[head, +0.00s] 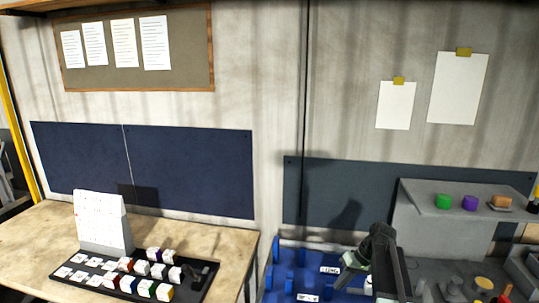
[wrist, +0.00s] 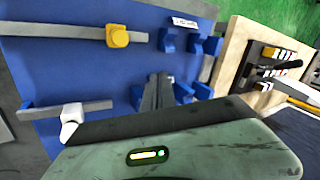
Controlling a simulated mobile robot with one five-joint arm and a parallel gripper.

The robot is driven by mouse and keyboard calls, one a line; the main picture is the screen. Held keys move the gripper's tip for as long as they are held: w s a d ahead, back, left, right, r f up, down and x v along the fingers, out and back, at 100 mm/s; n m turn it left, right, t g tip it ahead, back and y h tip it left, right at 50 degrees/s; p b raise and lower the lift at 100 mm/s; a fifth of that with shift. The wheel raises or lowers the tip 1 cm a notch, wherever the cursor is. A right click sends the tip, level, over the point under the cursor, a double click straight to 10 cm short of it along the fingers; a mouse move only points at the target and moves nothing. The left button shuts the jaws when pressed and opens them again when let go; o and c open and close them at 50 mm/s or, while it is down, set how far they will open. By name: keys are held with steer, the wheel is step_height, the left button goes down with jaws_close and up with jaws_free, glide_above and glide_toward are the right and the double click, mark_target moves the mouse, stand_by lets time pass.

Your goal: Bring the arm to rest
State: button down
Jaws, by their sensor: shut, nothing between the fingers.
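My gripper shows in the wrist view (wrist: 160,80) as two dark fingers lying together, with nothing between them. The fingers are over a blue panel (wrist: 60,60) with blue blocks and grey rails. I cannot tell the gap to the panel. In the head view my dark arm rises at the lower right, in front of the blue panel (head: 285,272). The fingertips are hard to make out there.
A wooden table (head: 40,230) at left holds a white calendar (head: 101,222) and a black tray (head: 205,268) of small blocks. A grey unit (head: 425,215) at right carries a green piece (head: 443,201), a purple piece (head: 470,202) and an orange piece (head: 502,201). A yellow knob (wrist: 118,36) sits on a rail.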

steer(key=s+a+f+n+g+h+b, duration=0.1)
steer(key=s+a+f, duration=0.15)
steer(key=a, duration=0.35)
steer(key=s+a+f+h+b, duration=0.1)
steer(key=s+a, duration=0.2)
steer(key=a, duration=0.3)
steer(key=s+f+m+h, duration=0.1)
steer(key=s+m+h, duration=0.1)
steer(key=s, duration=0.6)
steer(key=shift+f+h, duration=0.3)
steer(key=shift+h, duration=0.4)
steer(key=shift+d, duration=0.15)
